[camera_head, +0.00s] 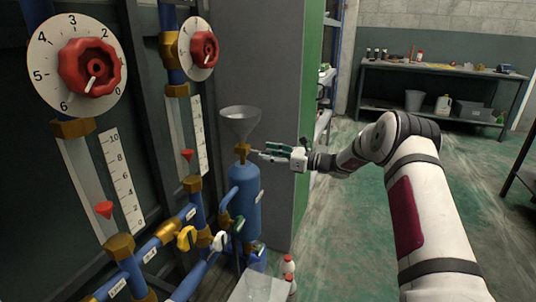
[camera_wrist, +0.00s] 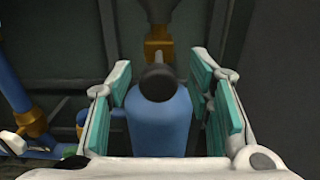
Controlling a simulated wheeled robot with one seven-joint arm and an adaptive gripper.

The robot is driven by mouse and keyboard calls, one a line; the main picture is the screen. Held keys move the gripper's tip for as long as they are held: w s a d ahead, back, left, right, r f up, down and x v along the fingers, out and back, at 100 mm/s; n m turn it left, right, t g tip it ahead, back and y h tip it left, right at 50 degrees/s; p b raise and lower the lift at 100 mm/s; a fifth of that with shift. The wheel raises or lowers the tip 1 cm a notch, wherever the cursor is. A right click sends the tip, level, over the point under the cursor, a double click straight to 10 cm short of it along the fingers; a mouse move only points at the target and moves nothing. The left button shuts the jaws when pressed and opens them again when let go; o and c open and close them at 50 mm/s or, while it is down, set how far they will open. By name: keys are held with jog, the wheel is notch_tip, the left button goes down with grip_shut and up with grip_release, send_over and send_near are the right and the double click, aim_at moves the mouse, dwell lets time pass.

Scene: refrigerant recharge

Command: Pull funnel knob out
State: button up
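The funnel (camera_head: 240,121) is a grey cone on a brass fitting (camera_head: 242,150) atop a blue cylinder (camera_head: 245,195). In the wrist view the funnel's lower part (camera_wrist: 168,12) shows at the top, above the brass fitting (camera_wrist: 158,47). The funnel knob (camera_wrist: 157,83) is a dark round ball on a light rod pointing toward my wrist camera. My gripper (camera_head: 262,154) is level with the brass fitting, on its right. In the wrist view my gripper (camera_wrist: 165,88) is open, its teal pads apart on either side of the knob, with visible gaps. The funnel's outlet is hidden.
Left of the cylinder stand blue pipes with level gauges (camera_head: 122,180) and red dial knobs (camera_head: 90,67). Red-and-white bottles (camera_head: 288,268) and a pale box (camera_head: 258,287) sit on the floor below. A grey cabinet (camera_head: 262,80) is behind. The floor to the right is open.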

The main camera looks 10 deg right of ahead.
jog(key=v, duration=1.1)
jog(key=shift+s+d, duration=0.25)
jog(key=shift+d, duration=0.05)
